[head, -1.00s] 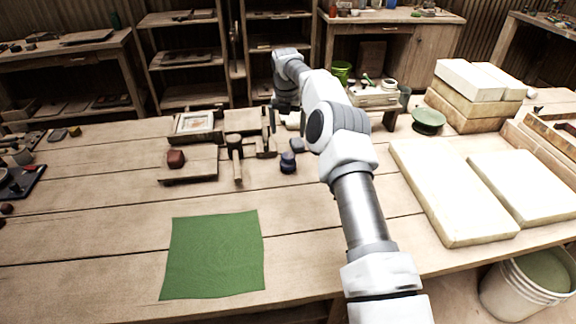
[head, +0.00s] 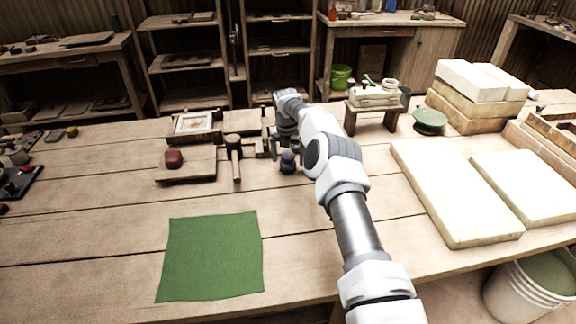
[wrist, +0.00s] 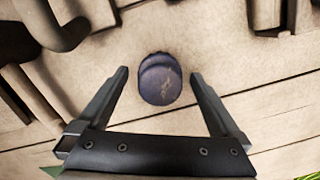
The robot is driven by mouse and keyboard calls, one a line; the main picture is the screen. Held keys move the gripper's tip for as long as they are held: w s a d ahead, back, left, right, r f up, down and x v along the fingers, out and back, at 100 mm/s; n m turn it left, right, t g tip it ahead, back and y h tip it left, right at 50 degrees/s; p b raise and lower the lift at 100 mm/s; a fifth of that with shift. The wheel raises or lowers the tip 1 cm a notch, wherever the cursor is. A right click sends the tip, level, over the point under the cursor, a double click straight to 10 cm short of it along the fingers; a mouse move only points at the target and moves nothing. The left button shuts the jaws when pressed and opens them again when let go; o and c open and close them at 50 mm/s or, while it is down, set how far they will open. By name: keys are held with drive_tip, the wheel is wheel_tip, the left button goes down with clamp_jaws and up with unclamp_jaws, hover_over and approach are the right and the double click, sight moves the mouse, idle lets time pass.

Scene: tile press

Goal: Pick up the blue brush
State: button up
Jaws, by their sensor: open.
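The blue brush (head: 288,163) is a small dark blue, rounded thing standing on the wooden table near its middle. In the wrist view the brush (wrist: 160,84) is seen from above as a dark blue round top, between the two fingers and near their tips. My gripper (wrist: 158,76) is open, with a gap on each side of the brush. In the head view my gripper (head: 284,151) is right at the brush and partly hides it. I cannot tell how far the fingertips are above the table.
A framed tile (head: 196,124) is behind. A small wooden stand (head: 374,108) is at the back right. The green cloth (head: 212,255) lies flat in front.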

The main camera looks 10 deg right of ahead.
sight(288, 154)
drive_tip(key=shift+r, duration=0.1)
drive_tip(key=shift+c, duration=0.2)
drive_tip(key=c, duration=1.4)
drive_tip(key=shift+o, duration=0.2)
drive_tip(key=shift+r, duration=0.1)
wheel_tip(288, 154, up, 4)
drive_tip(key=shift+p, duration=0.45)
drive_tip(key=s+d+r, duration=0.6)
drive_tip(key=s+d, duration=0.1)
drive_tip(key=d, duration=0.1)
drive_tip(key=shift+s+d+r+p, duration=0.3)
drive_tip(key=shift+d+r, duration=0.1)
